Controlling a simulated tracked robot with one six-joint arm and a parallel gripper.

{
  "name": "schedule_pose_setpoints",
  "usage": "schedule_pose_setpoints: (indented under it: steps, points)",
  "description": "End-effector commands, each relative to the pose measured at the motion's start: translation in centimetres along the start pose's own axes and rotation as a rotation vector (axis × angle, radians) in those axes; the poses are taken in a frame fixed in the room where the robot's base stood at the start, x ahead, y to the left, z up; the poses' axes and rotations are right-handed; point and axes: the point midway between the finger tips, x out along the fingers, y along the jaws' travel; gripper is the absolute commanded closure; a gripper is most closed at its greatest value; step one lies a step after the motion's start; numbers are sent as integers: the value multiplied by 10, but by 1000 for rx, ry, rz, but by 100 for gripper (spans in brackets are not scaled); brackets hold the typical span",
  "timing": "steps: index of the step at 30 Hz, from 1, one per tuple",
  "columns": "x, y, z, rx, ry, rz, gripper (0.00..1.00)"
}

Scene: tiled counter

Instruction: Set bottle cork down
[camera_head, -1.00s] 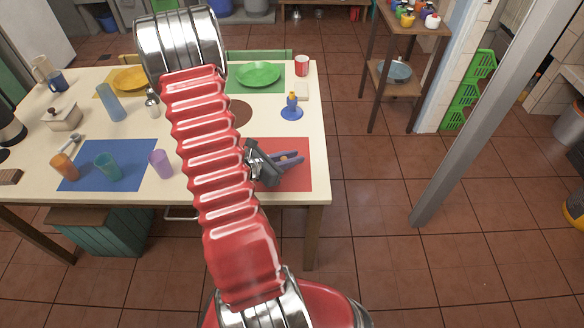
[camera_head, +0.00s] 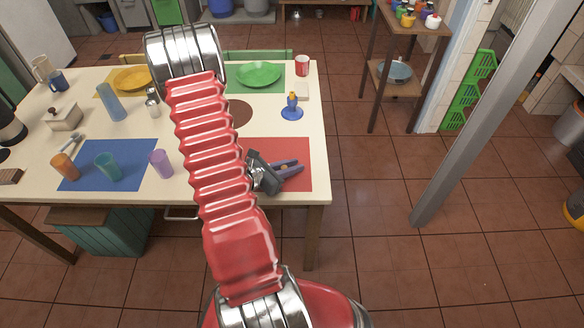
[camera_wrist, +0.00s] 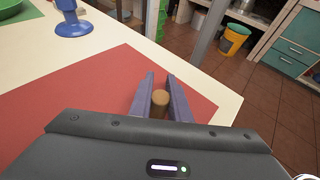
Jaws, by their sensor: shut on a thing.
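The bottle cork (camera_wrist: 160,98) is a small brown cylinder between the two purple fingers of my gripper (camera_wrist: 161,93) in the wrist view. The gripper is shut on it. In the head view my gripper (camera_head: 292,169) is over the red mat (camera_head: 287,149) near the table's front right corner, and the cork cannot be made out there. The red mat also fills the table around the fingers in the wrist view (camera_wrist: 75,100). I cannot tell whether the cork touches the mat.
A blue mat (camera_head: 131,178) with cups lies to the left. The table (camera_head: 319,140) ends close right of the red mat.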

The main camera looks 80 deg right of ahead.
Motion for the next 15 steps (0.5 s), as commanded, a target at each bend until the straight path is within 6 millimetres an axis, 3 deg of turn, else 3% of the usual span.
schedule_pose_setpoints:
  steps: [3, 4, 9, 12, 15]
  points:
    - [1, 0, -2, 0, 0, -1, 100]
    - [1, 0, -2, 0, 0, 0, 83]
    - [1, 0, -2, 0, 0, 0, 71]
    - [1, 0, -2, 0, 0, -1, 65]
    - [1, 0, -2, 0, 0, -1, 65]
